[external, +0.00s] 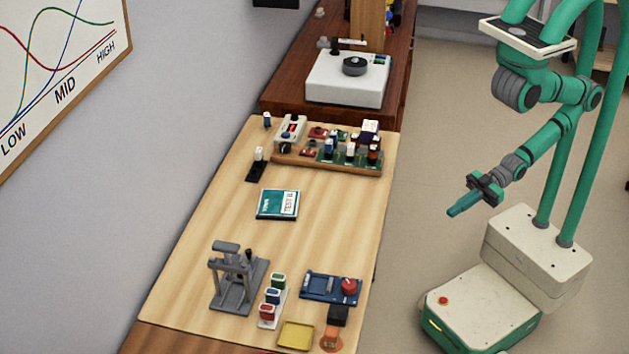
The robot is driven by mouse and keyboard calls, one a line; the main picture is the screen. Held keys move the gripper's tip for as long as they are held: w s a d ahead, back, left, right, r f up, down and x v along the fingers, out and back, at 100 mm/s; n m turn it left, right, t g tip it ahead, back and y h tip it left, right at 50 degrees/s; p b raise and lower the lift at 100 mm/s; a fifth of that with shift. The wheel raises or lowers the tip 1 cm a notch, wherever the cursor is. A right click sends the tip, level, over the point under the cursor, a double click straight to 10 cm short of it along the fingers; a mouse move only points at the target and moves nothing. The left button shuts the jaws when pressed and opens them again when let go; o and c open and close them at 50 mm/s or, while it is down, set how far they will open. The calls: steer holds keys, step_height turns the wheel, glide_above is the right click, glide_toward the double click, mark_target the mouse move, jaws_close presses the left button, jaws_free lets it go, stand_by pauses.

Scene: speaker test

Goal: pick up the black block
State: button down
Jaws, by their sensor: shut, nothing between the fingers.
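A small black block (338,315) sits near the front right of the light wooden table (225,222), just below a blue board and above an orange piece. My gripper (452,212) is shut and empty. It is off the right side of the table, over the floor, pointing down and left toward the table. It is well apart from the black block, farther up and to the right in the picture.
A blue board with a red knob (348,286), a yellow tray (296,335) and an orange piece (331,341) lie close to the block. A grey stand (236,277) rises to the left. A teal booklet (278,204) lies mid-table, with clear wood around it.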

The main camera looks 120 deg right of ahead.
steer(key=c, duration=1)
jaws_free()
steer(key=shift+w, duration=0.1)
